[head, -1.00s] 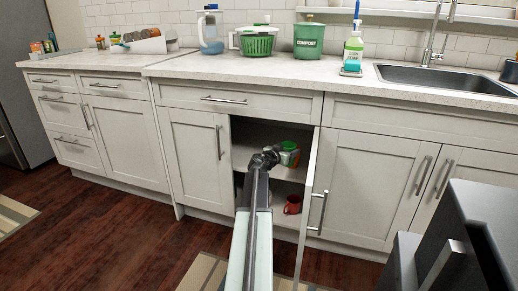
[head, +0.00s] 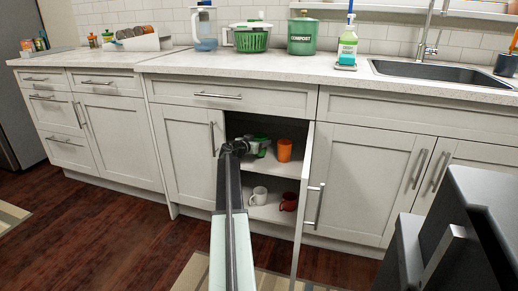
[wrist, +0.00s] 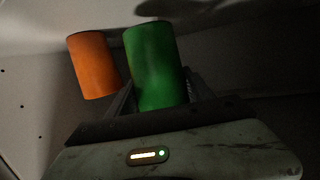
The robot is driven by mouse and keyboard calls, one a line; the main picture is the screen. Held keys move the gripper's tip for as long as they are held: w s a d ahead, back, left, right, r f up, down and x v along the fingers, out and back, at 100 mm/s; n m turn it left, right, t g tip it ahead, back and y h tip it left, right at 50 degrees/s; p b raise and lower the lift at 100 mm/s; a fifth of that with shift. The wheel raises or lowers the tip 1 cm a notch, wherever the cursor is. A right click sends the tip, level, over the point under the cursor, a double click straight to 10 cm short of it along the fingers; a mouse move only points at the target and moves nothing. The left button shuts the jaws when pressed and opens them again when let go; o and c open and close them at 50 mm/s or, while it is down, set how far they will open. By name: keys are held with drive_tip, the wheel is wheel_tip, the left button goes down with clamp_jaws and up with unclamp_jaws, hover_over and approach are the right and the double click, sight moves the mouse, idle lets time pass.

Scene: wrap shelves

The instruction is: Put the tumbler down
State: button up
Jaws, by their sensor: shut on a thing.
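A green tumbler (wrist: 153,62) stands upright between the jaws of my gripper (wrist: 158,95) in the wrist view. In the head view my gripper (head: 250,147) reaches into the open cabinet at upper-shelf height, shut on the green tumbler (head: 264,141). An orange tumbler (head: 284,150) stands on the upper shelf (head: 288,170), right of the green one. In the wrist view the orange tumbler (wrist: 93,66) is left of the green one, with a small gap. My gripper hides part of the green tumbler in the head view. I cannot tell whether its base touches the shelf.
A white mug (head: 259,195) and a red mug (head: 289,201) stand on the lower shelf. The open cabinet door (head: 304,200) bounds the opening on the right, a closed door (head: 192,155) on the left. The upper shelf is bare in front of the orange tumbler.

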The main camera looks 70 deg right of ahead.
wheel_tip(320, 180, down, 3)
drive_tip(key=shift+r+b, duration=0.2)
drive_tip(key=shift+b, duration=0.45)
drive_tip(key=shift+r, duration=0.2)
drive_tip(key=shift+f, duration=0.15)
drive_tip(key=o, duration=1.4)
drive_tip(key=shift+c, duration=0.2)
drive_tip(key=shift+r+p, duration=0.25)
drive_tip(key=shift+p, duration=0.05)
drive_tip(key=p+v, duration=0.2)
drive_tip(key=v, duration=1)
drive_tip(key=shift+f, duration=0.1)
